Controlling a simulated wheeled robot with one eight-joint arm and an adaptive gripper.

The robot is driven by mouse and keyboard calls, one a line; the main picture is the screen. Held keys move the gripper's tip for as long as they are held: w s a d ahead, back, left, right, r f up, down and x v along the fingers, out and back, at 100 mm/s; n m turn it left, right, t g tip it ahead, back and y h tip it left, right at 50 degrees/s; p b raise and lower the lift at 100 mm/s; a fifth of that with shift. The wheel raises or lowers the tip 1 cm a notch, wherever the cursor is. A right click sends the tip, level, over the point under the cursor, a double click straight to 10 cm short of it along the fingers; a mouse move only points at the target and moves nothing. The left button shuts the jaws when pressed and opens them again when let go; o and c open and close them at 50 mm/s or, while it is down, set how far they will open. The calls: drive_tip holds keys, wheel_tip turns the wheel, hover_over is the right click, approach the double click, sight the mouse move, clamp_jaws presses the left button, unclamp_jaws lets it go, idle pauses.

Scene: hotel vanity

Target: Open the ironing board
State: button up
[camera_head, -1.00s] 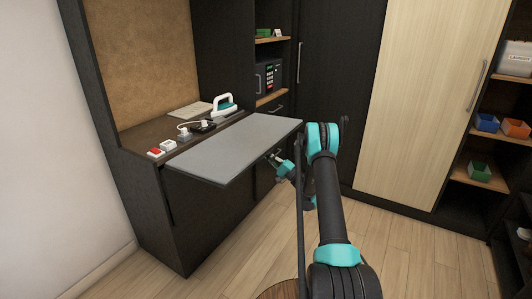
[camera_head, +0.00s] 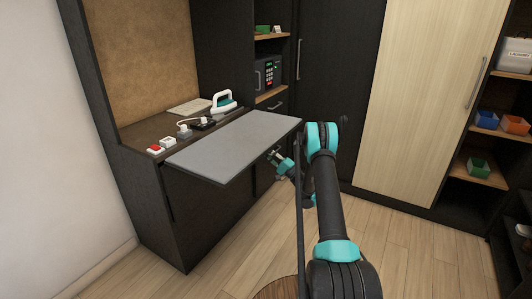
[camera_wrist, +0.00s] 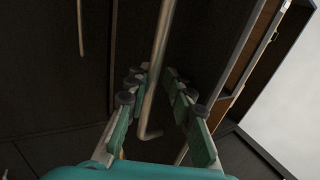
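The ironing board (camera_head: 232,146) is a flat grey panel lying level, sticking out from the front of the dark vanity. My gripper (camera_head: 274,156) is low beside the board's right front edge in the head view. In the wrist view, my gripper (camera_wrist: 158,82) has its fingers on either side of a metal bar handle (camera_wrist: 158,45). The fingers look apart, with a gap on the right of the bar; whether a pad touches it is unclear. The handle's bent lower end (camera_wrist: 150,134) shows between the fingers. In the head view the handle is too small to make out.
The vanity top holds an iron (camera_head: 223,102), a plug and cord (camera_head: 185,132) and a red-and-white switch (camera_head: 154,149). A safe (camera_head: 268,73) stands in the shelf behind. Tall cabinets and shelves with bins line the right. Wooden floor in front is clear.

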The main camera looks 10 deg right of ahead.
drive_tip(key=v, duration=1.2)
